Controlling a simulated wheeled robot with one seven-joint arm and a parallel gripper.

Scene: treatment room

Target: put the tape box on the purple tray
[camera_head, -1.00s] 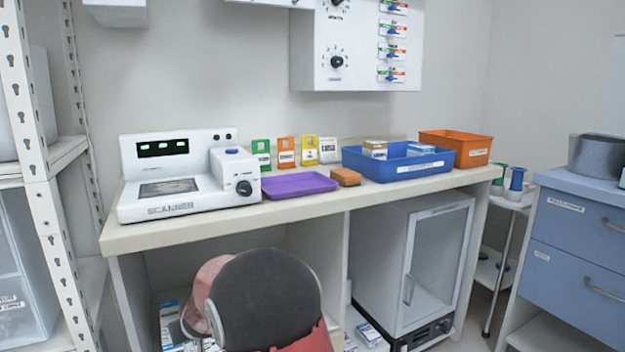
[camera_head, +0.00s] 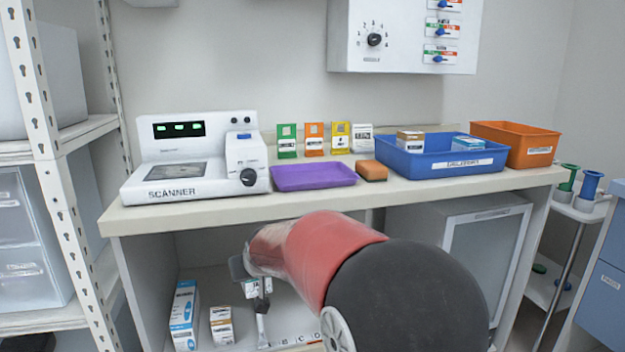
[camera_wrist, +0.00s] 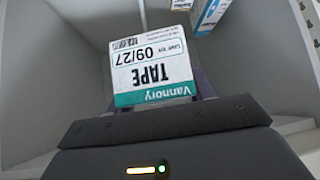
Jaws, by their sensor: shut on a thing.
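The tape box (camera_wrist: 150,65) is white with a teal band and the word TAPE, upside down in the wrist view. My gripper (camera_head: 256,288) is shut on it, with the fingers mostly hidden behind the box in the wrist view. In the head view the box (camera_head: 251,291) is partly covered by my gripper, in the open space under the counter. The purple tray (camera_head: 313,184) lies empty on the counter above, between the scanner and an orange-brown block.
The scanner (camera_head: 190,180) and the orange-brown block (camera_head: 371,171) flank the tray. A blue bin (camera_head: 440,170) and an orange bin (camera_head: 530,150) stand to the right. A tall blue-white box (camera_head: 184,315) and a smaller box (camera_head: 221,326) stand below. The counter edge (camera_head: 200,215) overhangs my gripper.

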